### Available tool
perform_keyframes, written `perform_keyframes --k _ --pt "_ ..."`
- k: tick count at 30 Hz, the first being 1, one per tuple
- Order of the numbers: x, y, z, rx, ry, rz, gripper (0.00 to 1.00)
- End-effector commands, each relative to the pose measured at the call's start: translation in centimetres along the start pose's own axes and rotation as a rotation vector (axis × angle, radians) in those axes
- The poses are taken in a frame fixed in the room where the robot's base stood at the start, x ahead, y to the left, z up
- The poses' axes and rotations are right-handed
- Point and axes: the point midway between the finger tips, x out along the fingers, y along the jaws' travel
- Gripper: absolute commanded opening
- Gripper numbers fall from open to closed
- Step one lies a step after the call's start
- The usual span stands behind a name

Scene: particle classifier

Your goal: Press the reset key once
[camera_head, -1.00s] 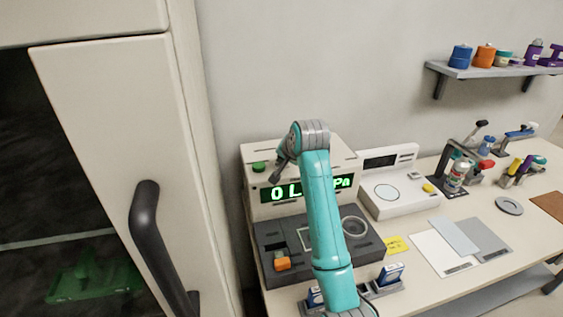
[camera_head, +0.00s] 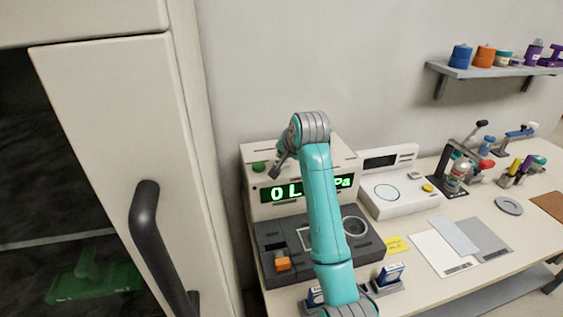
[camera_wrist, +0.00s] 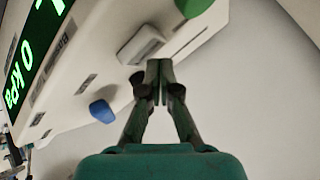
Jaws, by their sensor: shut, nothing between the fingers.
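The beige device (camera_head: 350,160) with a green lit display (camera_head: 284,193) stands at the back of the bench. In the wrist view its face carries a pale grey key (camera_wrist: 139,45), with a green button (camera_wrist: 193,7) and a blue knob (camera_wrist: 102,112) on either side. The small print by the keys is too blurred to read; the pale key may be the reset key. My gripper (camera_wrist: 159,68) is shut and empty. Its tips are right beside the pale key; I cannot tell whether they touch. In the head view my gripper (camera_head: 273,174) is just right of the green button (camera_head: 259,167).
A dark grey tray unit (camera_head: 275,240) with an orange switch (camera_head: 282,263) lies in front of the device. A white scale-like instrument (camera_head: 400,205) stands to the right. A cabinet door with a black handle (camera_head: 150,230) is close on the left.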

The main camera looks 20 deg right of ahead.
Motion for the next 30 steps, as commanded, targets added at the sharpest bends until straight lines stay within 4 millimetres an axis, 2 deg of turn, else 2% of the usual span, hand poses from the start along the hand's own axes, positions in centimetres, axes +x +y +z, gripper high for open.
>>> perform_keyframes --k 17,30 --pt "-0.7 -0.6 -0.6 0.000 0.002 -0.002 0.00" --pt "-3.3 -2.4 -2.5 0.000 0.002 -0.002 0.00"
